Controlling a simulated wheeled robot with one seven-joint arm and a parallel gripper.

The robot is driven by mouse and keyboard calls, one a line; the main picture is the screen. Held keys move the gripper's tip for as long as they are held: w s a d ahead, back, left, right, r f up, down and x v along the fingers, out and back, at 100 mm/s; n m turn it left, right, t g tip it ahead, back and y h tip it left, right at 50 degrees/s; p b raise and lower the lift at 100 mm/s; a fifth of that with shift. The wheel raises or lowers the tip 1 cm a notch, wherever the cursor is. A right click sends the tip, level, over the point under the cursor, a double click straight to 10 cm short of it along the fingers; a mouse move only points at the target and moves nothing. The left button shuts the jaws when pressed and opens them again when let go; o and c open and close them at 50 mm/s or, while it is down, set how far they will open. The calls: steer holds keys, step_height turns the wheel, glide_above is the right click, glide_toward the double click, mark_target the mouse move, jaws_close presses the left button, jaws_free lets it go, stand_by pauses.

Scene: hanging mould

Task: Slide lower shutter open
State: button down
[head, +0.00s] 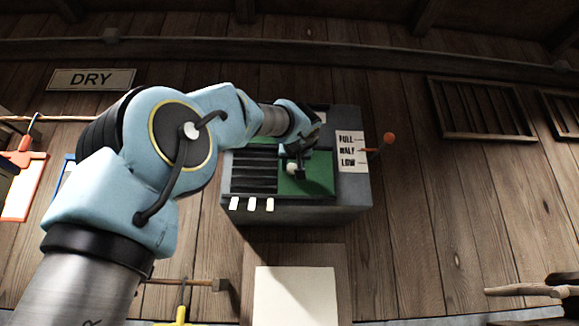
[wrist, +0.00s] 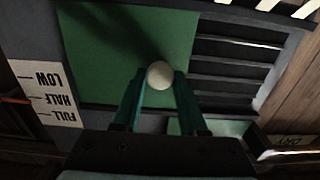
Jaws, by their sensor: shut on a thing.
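The lower shutter (head: 318,182) is a flat green panel on the right of the grey box's lower opening; dark slats (head: 252,178) show to its left. The panel also fills the upper left of the wrist view (wrist: 110,60). Its round white knob (wrist: 160,75) sits near the panel's slat-side edge and shows in the head view (head: 292,169). My gripper (wrist: 160,86) is shut on the knob, one finger on each side. In the head view my gripper (head: 294,163) covers part of the box's upper right.
The grey box (head: 300,213) hangs on a plank wall. A FULL/HALF/LOW label (head: 350,151) and a lever with an orange knob (head: 389,138) are at its right. White tabs (head: 252,204) line its lower front. A pale block (head: 295,295) is below.

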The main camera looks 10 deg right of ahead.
steer(key=shift+s+d, duration=0.1)
steer(key=shift+d, duration=0.15)
steer(key=c, duration=0.7)
jaws_free()
steer(key=shift+d, duration=0.1)
steer(key=shift+o, duration=1.1)
steer(key=s+a+b, duration=0.2)
steer(key=s+b, duration=0.1)
steer(key=s, duration=0.7)
steer(key=shift+s+b, duration=0.25)
steer(key=shift+b, duration=0.15)
steer(key=shift+a, duration=0.1)
